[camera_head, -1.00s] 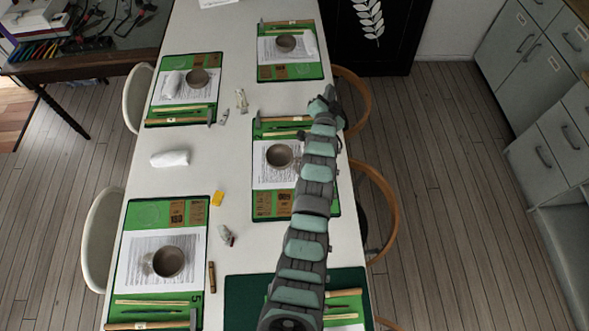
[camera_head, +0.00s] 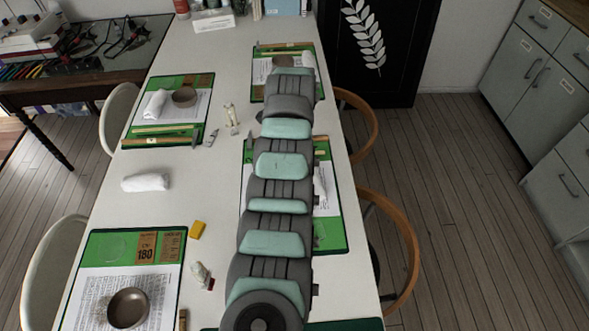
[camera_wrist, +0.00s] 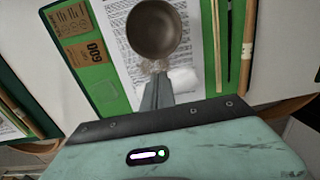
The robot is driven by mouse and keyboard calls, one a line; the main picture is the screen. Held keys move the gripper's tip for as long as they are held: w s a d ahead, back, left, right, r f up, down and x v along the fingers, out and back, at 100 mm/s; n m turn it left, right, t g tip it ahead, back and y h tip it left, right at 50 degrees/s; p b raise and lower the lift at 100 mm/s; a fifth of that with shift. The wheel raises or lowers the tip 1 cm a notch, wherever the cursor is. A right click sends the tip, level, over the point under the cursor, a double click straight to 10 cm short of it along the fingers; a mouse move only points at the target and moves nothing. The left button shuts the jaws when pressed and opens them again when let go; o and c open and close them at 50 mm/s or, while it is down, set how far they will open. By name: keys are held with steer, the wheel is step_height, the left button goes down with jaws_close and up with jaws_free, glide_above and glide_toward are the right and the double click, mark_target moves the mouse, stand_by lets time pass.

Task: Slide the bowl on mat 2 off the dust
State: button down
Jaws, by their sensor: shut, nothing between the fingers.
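In the wrist view a brown-grey bowl (camera_wrist: 154,28) stands upright on a printed sheet on a green mat (camera_wrist: 93,75). A small patch of tan dust (camera_wrist: 152,67) shows at the bowl's lower edge. My gripper (camera_wrist: 160,76) is shut and empty, its fingertips at the dust, just below the bowl; I cannot tell whether they touch it. This matches the far right mat (camera_head: 260,92) in the head view, where its bowl (camera_head: 283,60) shows just above my arm. My gripper is hidden there. I cannot read this mat's number.
A white cloth (camera_wrist: 182,80) lies right beside my fingers. Sandpaper cards (camera_wrist: 84,49) are on the left, sticks and a dowel (camera_wrist: 248,35) on the right. Other mats hold bowls (camera_head: 185,97) (camera_head: 128,308). Chairs (camera_head: 372,125) line the table.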

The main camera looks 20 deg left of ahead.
step_height(320, 180, down, 9)
steer(key=b, duration=0.3)
steer(key=shift+r, duration=0.2)
steer(key=shift+w+f, duration=0.1)
steer(key=shift+f, duration=0.1)
